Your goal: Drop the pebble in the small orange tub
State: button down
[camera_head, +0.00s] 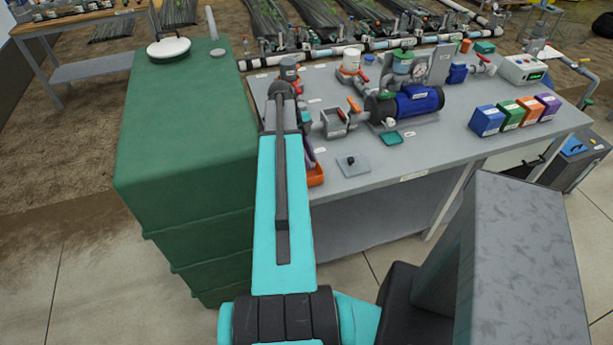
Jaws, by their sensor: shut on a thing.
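The small orange tub (316,176) stands at the left front edge of the grey bench. Only its right part shows; my cyan arm covers the rest. My gripper (311,153) is mostly hidden behind my arm, with a small dark part showing just above the tub. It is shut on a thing. The pebble itself is hidden from this view, and I cannot see the inside of the tub or the exact gap between gripper and tub.
A green tank (185,150) stands close left of my arm. The grey bench (440,150) carries a blue pump (410,103), a grey valve (336,122), a small grey plate (352,164), a green tray (391,138) and several coloured boxes (487,121). The bench's front middle is bare.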

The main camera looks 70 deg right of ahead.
jog(key=c, duration=1.5)
grip_release()
jog(key=shift+c, duration=0.2)
jog(key=shift+r, duration=0.1)
jog(key=b+v, duration=0.3)
jog(key=v, duration=1)
jog(key=shift+w+r, duration=0.15)
jog(key=shift+r, duration=0.15)
